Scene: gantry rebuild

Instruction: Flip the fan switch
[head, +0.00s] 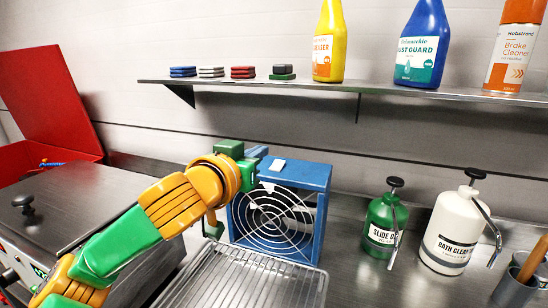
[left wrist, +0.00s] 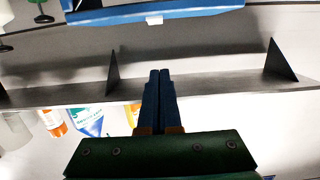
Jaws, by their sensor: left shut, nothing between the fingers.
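The blue box fan (head: 322,180) stands on the metal counter with its round white wire grille facing me. A small white switch (head: 277,165) sits on the fan's top face, near the left side. In the left wrist view, the fan's blue edge (left wrist: 205,12) and the white switch (left wrist: 154,20) show at the top. My left gripper (head: 261,153) is at the fan's upper left, close to the switch and apart from it. Its two blue fingers (left wrist: 159,73) are shut together with nothing between them. My left wrist hides the fan's upper left corner. My right gripper is not in view.
A wire rack (head: 243,277) lies in front of the fan. A green bottle (head: 381,222) and a white bottle (head: 452,232) with pumps stand to the right. A wall shelf (head: 350,88) with bottles hangs above. A red toolbox (head: 45,95) is open at left.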

